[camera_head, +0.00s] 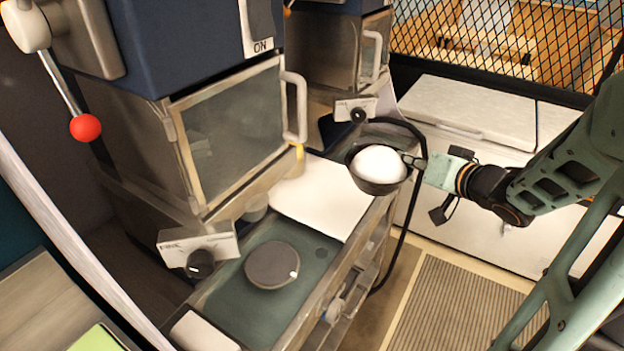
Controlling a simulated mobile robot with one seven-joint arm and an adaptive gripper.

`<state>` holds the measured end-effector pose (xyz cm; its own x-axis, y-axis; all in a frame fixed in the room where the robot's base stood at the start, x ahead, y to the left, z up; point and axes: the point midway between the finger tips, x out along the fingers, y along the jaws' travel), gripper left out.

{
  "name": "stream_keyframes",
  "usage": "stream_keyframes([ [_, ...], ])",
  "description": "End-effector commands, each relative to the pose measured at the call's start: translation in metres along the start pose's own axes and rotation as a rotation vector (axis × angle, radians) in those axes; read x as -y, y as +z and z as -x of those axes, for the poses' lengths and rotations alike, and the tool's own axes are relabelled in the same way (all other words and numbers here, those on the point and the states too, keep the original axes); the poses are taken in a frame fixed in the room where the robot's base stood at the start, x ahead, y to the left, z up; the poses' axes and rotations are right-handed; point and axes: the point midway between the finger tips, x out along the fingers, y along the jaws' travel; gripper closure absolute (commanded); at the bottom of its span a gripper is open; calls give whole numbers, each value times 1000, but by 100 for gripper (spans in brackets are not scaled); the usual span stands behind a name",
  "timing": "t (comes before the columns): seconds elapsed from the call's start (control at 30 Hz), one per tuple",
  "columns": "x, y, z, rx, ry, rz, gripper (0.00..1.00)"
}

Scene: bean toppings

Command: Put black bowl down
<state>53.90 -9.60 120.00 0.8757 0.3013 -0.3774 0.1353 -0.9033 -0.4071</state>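A black bowl (378,188) filled with a white rounded heap (380,164) is at the tip of my gripper (418,163), right of the picture's middle. The gripper reaches in from the right and appears shut on the bowl's right rim. The bowl looks upright and seems to be above the right edge of a white board (322,196) on the counter. I cannot tell the exact gap below it.
A green counter top (235,310) with a round dark knob (272,265) lies in front. A machine with a glass door (232,133) and a red-ended lever (85,128) stands left. The white board is mostly clear.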

Motion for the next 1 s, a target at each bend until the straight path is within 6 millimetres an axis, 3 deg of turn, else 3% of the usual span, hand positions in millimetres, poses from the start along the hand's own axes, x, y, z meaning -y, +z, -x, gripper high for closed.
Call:
stream_keyframes([
  [0.17, 5, 7, -30, 2, -11, 0, 100],
  [0.43, 16, 17, -102, 3, -12, 0, 100],
  [0.6, 11, 36, -135, 2, -8, -1, 100],
  [0.87, 8, 45, -155, 0, -6, 2, 100],
  [1.0, 3, 59, -167, 4, -5, -2, 100],
])
